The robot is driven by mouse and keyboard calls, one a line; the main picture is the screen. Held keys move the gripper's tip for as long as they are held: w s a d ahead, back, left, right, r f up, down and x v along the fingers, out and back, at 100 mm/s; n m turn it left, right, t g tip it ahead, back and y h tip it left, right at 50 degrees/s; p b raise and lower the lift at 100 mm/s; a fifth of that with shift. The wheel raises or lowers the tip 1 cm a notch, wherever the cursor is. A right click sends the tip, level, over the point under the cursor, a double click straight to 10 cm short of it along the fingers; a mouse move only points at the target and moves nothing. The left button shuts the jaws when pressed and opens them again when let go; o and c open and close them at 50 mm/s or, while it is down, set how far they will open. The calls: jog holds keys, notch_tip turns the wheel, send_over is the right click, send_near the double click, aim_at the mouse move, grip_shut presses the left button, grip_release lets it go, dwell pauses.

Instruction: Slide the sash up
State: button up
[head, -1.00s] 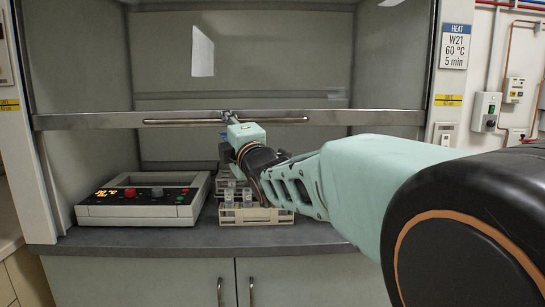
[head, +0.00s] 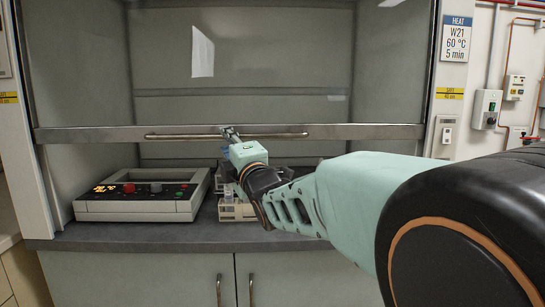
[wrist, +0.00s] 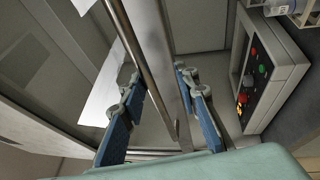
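The sash is a clear pane with a grey metal lower rail (head: 380,131) across the fume hood, partly lowered. A long thin bar handle (head: 185,136) runs along the rail. It also shows in the wrist view as a slanting rod (wrist: 140,62). My gripper (head: 230,133) is at the middle of the handle. In the wrist view its two blue-padded fingers (wrist: 158,80) stand apart, one on each side of the rod, with the rail edge also between them. I cannot tell whether either finger touches the handle.
A control unit (head: 140,207) with red and green knobs stands on the hood worktop (head: 120,238) at left. A tube rack (head: 233,211) stands below my gripper, partly hidden by my arm. Free opening lies beneath the rail.

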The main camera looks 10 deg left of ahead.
jog(key=b+v, duration=0.8)
jog(key=v, duration=0.3)
jog(key=shift+s+d, duration=0.15)
dwell(0.5)
jog(key=shift+f+b, duration=0.15)
jog(key=shift+b, duration=0.25)
